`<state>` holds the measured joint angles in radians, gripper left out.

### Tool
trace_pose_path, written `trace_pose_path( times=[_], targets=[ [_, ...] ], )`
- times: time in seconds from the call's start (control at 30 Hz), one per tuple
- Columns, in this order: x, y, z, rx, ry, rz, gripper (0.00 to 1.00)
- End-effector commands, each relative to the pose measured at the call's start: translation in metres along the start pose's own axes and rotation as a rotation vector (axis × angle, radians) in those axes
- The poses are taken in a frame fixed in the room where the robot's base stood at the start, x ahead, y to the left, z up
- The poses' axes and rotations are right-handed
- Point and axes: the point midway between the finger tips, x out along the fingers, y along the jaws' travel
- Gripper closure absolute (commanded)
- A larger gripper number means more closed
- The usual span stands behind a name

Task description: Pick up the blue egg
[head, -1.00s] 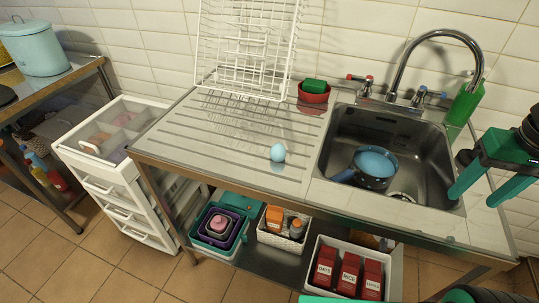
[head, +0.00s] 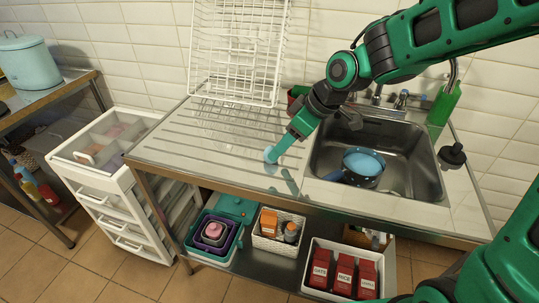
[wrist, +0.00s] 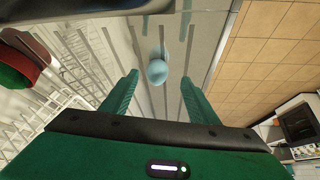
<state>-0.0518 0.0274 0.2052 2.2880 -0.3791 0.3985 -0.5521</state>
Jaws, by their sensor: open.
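The light blue egg (wrist: 157,72) sits on the ribbed steel drainboard (wrist: 205,45), between and a little beyond my gripper's two fingertips in the wrist view. My gripper (wrist: 158,82) is open and its fingers look apart from the egg. In the head view my gripper (head: 280,148) reaches down to the drainboard (head: 200,140) from the upper right. The egg (head: 268,154) shows only in part there, at the left side of the fingers. Whether the fingertips touch the board cannot be told.
The sink (head: 405,160) with a blue pan (head: 363,166) lies to the right. A white wire rack (head: 236,50) stands at the back, and a red bowl with a green sponge (wrist: 18,62) is beside it. The drainboard's left part is clear.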

Motion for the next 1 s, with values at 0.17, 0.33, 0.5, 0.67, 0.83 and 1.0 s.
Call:
trace_pose_path(
  times=[0.17,0.33,0.5,0.67,0.83,1.0],
  targets=[
    [0.009,0.001,0.001,0.002,-0.002,0.001,0.45],
    [0.029,0.004,-0.002,0.003,-0.003,-0.001,0.45],
    [0.049,0.006,-0.003,0.003,-0.002,0.000,0.45],
    [0.056,0.006,-0.003,0.004,-0.002,0.003,0.45],
    [0.056,0.007,-0.003,0.003,-0.001,0.003,0.45],
    [0.056,0.007,-0.003,0.004,-0.001,0.003,0.75]
  ],
)
